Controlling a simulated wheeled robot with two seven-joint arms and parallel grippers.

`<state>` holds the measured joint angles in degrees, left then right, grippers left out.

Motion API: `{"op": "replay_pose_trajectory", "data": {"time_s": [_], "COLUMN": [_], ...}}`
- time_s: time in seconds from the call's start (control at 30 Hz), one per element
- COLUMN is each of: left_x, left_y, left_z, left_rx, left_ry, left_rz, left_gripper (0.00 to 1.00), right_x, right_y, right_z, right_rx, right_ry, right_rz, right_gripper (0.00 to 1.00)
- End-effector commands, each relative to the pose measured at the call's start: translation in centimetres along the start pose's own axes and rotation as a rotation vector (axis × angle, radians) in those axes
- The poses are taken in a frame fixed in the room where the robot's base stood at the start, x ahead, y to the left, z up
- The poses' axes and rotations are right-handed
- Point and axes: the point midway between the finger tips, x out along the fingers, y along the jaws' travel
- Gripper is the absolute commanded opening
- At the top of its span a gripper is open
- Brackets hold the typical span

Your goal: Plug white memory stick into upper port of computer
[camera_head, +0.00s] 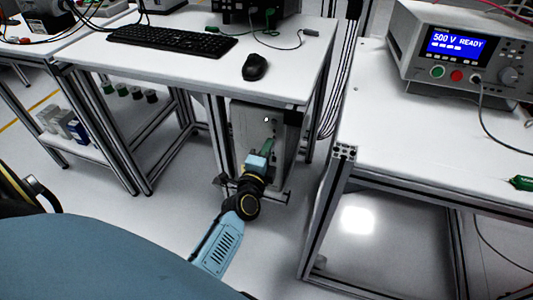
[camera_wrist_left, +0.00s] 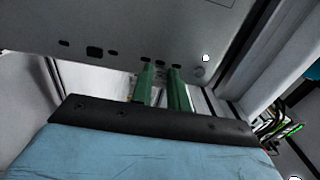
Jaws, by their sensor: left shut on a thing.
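The computer (camera_head: 244,128) is a grey tower under the desk. Its panel (camera_wrist_left: 120,25) fills the top of the left wrist view, with several dark ports in a row. My left gripper (camera_head: 269,143) has green fingers pointing at this panel. In the left wrist view the fingers (camera_wrist_left: 161,78) reach close to the row of ports, with a narrow pale gap between them. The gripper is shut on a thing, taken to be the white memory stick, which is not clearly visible. Contact with a port cannot be told. My right gripper is not in view.
A small white spot (camera_wrist_left: 206,58) shows on the panel, right of the fingers. The desk (camera_head: 190,65) above carries a keyboard (camera_head: 172,40) and mouse (camera_head: 254,67). Desk legs stand either side of the computer. A second bench (camera_head: 430,130) with a tester (camera_head: 455,45) is right.

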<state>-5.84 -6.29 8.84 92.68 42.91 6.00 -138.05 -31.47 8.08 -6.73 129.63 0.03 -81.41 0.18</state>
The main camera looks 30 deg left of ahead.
Motion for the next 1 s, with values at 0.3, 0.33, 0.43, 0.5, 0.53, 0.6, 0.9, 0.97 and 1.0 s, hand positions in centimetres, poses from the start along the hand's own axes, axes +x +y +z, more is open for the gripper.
{"op": "replay_pose_trajectory", "data": {"time_s": [0.3, 0.33, 0.43, 0.5, 0.53, 0.6, 0.9, 0.97, 1.0], "left_x": [0.06, 0.05, 0.05, 0.05, 0.05, 0.05, 0.06, 0.06, 0.06], "left_y": [-0.04, -0.03, -0.04, -0.04, -0.04, -0.06, -0.16, -0.12, -0.09], "left_z": [-0.02, -0.02, -0.02, -0.02, -0.02, -0.02, -0.04, -0.04, -0.04], "left_rx": [0.0, 0.0, 0.0, 0.0, 0.0, 0.0, 0.0, 0.0, -0.001], "left_ry": [0.0, 0.0, 0.0, 0.0, 0.0, -0.001, -0.015, -0.017, -0.018], "left_rz": [0.0, 0.0, 0.0, 0.0, 0.0, 0.0, -0.001, -0.002, -0.002], "left_gripper": [0.0, 0.0, 0.0, 0.0, 0.0, 0.0, 0.0, 0.0, 0.0], "right_x": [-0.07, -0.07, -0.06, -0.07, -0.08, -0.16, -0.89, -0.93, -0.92], "right_y": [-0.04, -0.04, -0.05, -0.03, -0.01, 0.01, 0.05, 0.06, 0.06], "right_z": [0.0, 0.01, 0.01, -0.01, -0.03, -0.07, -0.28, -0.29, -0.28], "right_rx": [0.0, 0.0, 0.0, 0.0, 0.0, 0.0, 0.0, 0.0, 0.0], "right_ry": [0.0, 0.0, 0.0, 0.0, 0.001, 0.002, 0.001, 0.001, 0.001], "right_rz": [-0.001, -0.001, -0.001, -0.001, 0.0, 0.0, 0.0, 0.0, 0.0], "right_gripper": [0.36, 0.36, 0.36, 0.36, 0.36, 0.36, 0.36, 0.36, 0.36]}}
